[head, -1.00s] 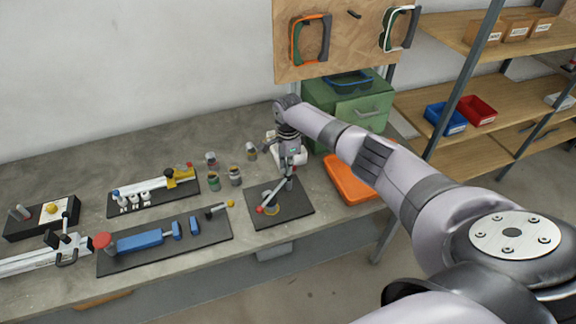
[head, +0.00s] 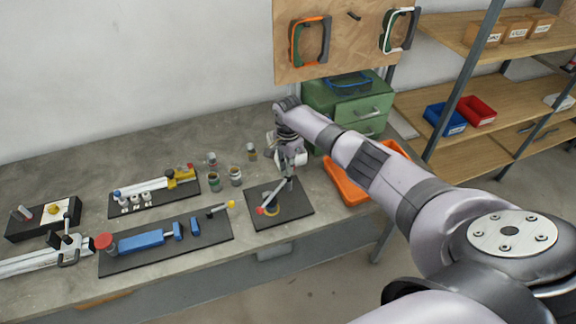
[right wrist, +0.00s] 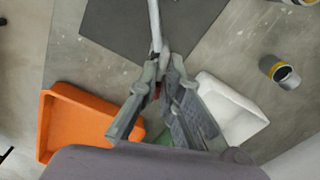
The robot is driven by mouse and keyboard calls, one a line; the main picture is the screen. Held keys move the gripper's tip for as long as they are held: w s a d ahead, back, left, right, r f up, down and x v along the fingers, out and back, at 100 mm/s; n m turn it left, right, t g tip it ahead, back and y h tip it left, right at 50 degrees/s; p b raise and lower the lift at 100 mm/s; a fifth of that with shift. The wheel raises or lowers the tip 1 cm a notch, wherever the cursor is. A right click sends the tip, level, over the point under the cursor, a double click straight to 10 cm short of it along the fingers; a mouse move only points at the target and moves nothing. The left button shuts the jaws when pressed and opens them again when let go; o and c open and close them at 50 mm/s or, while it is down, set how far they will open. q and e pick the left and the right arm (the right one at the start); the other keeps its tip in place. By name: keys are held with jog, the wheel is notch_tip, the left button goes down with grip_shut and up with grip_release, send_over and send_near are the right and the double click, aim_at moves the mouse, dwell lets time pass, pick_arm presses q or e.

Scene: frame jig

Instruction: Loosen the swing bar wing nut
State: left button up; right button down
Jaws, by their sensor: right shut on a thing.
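The swing bar jig stands on a black plate (head: 303,211) at the right of the bench. Its pale, slanting swing bar (head: 278,197) has a red tip (head: 261,211) over a round blue and yellow piece. My right gripper (head: 289,176) points down at the raised end of the bar. In the right wrist view, its fingers (right wrist: 161,78) are shut around a small part at the bar's end, with a bit of red between them. The fingers mostly hide this part, so I cannot make out the wing nut's shape. My left gripper is not in view.
An orange tray (head: 347,188) and a green cabinet (head: 318,97) stand close beside my right arm. Several small cans, including one (head: 235,176), stand left of the jig. Other black plates with clamps and blue parts (head: 140,242) fill the bench's left side.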

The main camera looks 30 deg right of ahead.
jog(key=n, duration=0.3)
jog(key=shift+n, duration=0.4)
jog(key=n, duration=0.4)
jog(key=shift+n+p, duration=0.3)
jog(key=shift+p, duration=0.05)
jog(key=n, duration=1.2)
jog(key=shift+n, duration=0.3)
jog(key=n, duration=0.3)
jog(key=shift+n+b, duration=0.4)
jog(key=n, duration=0.4)
jog(key=shift+b, duration=0.35)
jog(key=shift+n+b, duration=0.3)
jog(key=shift+n, duration=1.5)
jog(key=shift+r+n, duration=0.1)
jog(key=shift+n, duration=0.2)
